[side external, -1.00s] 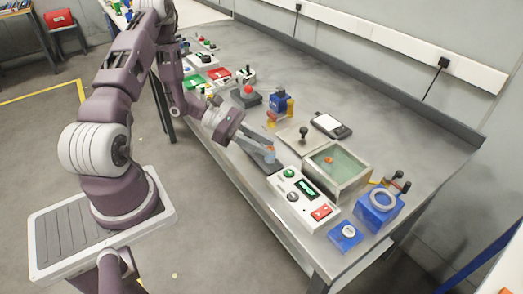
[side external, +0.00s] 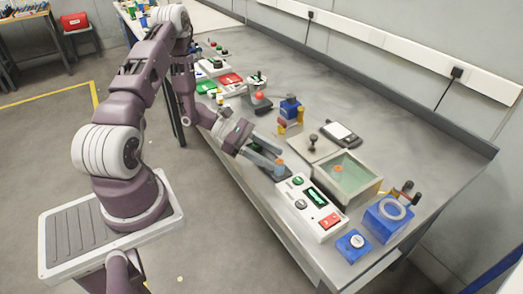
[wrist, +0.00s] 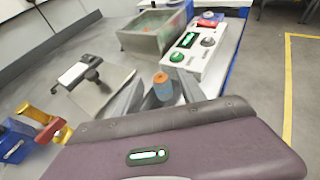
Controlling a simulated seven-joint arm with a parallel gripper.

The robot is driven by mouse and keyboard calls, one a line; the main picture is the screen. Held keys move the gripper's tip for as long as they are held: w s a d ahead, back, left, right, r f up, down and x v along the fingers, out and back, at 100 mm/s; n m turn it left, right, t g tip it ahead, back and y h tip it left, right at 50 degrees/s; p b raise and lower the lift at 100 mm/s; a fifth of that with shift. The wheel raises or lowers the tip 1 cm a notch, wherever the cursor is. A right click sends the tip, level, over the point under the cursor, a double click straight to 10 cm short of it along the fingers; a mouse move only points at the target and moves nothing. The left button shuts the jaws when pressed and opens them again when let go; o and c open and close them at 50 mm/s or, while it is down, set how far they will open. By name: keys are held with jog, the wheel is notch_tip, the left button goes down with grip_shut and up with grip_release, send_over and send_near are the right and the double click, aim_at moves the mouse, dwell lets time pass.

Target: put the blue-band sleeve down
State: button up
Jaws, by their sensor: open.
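The blue-band sleeve (side external: 280,166) is a small cylinder with an orange upper part and a blue-grey lower part. It stands upright on a dark plate (side external: 284,174) near the bench's front edge. It also shows in the wrist view (wrist: 162,87), between my fingers. My gripper (side external: 277,160) is open, with one finger on either side of the sleeve. In the wrist view a gap shows beside the sleeve; the fingers partly hide its base.
A white control box (side external: 313,207) with buttons stands close to the right.

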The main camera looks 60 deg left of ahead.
jog(key=v, duration=1.1)
jog(key=s+d+r+m+g+y, duration=0.2)
jog(key=d+r+m+g, duration=0.2)
jog(key=d+r+m, duration=0.35)
jog(key=s+d+r+m+g+y, duration=0.2)
jog(key=d+r+m+g, duration=0.2)
jog(key=d+r+m, duration=0.4)
jog(key=s+d+r+m+t+y, duration=0.4)
jog(key=s+r+m, duration=0.4)
jog(key=s+m, duration=0.2)
jog(key=t+y, duration=0.1)
jog(key=y, duration=0.1)
jog(key=shift+s+y, duration=0.35)
jog(key=shift+y, duration=0.05)
